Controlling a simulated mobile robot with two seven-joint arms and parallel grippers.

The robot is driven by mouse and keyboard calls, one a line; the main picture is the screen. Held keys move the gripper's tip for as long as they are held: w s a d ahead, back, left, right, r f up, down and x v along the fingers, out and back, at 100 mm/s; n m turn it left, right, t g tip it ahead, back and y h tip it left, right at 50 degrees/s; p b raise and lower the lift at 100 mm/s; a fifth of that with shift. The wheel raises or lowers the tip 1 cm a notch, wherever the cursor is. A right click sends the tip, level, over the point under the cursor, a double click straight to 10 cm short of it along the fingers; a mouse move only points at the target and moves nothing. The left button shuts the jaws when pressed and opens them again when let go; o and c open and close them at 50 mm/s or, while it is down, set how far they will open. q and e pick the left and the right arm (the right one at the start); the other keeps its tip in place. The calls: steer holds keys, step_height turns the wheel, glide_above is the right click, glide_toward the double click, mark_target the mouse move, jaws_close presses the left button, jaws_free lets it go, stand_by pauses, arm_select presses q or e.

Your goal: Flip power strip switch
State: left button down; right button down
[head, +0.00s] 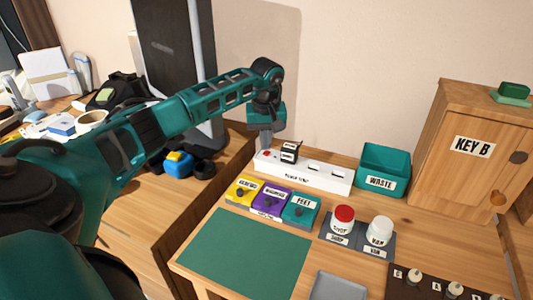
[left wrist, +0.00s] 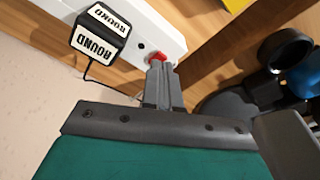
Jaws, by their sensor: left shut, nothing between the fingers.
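The white power strip (head: 322,179) lies along the back of the wooden table, against the wall. Its red switch (head: 266,154) is at the left end; the red switch (left wrist: 156,57) also shows in the left wrist view, right at my fingertips. A black plug labelled ROUND (left wrist: 99,37) sits in the strip beside it; the plug (head: 289,151) also shows in the head view. My left gripper (head: 266,145) is shut and empty, pointing down at the switch. In the left wrist view its fingertips (left wrist: 160,66) partly cover the switch and seem to touch it. My right gripper is not in view.
A teal WASTE bin (head: 384,170) stands right of the strip. Yellow, purple and teal knob boxes (head: 270,200) stand in front. A wooden KEY B cabinet (head: 472,150) is at the right. A green mat (head: 245,252) lies bare at the front left.

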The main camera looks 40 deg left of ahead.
arm_select(q)
steer(key=shift+f, duration=0.35)
stand_by(0.6)
